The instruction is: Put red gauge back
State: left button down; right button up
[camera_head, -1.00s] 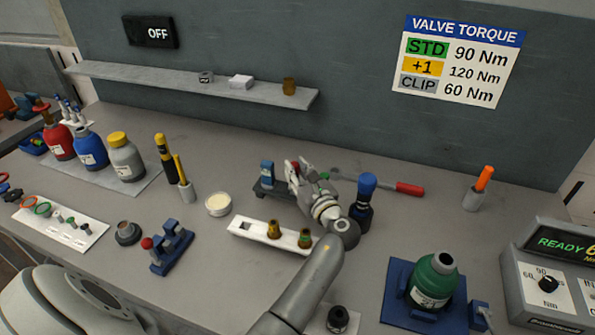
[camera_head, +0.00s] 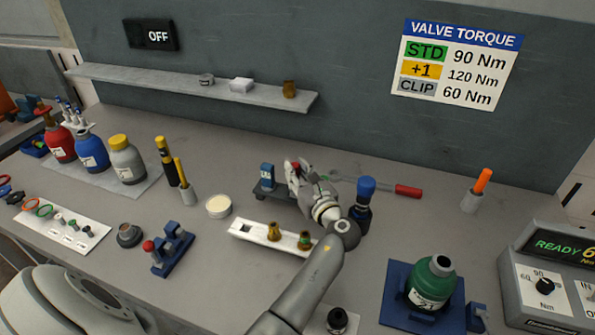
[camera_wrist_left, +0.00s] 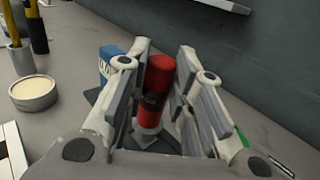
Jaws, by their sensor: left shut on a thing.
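The red gauge (camera_wrist_left: 160,78) stands upright between the fingers of my left gripper (camera_wrist_left: 165,90) in the left wrist view. The gripper is shut on it. Its lower end is at the dark stand (camera_wrist_left: 150,137); I cannot tell whether it is fully seated. In the head view my left gripper (camera_head: 297,172) is at the right side of the dark stand (camera_head: 268,193), and only a bit of red shows between the fingers. A blue gauge (camera_head: 267,177) stands on the left part of the stand; it also shows in the left wrist view (camera_wrist_left: 108,62). My right gripper is not in view.
A blue-capped dark bottle (camera_head: 363,203) stands close to the right of my left wrist. A white rack (camera_head: 250,232) with brass fittings lies in front. A red-handled tool (camera_head: 407,191) lies behind. A round cream tin (camera_head: 218,206) is at the left.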

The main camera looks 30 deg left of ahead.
pick_arm(q)
jog(key=shift+f+b, duration=0.7)
jog(key=shift+f, duration=0.4)
jog(key=c, duration=1.2)
grip_release()
jog(key=shift+o, duration=0.2)
notch_tip(320, 180, up, 6)
jog(key=p, duration=0.6)
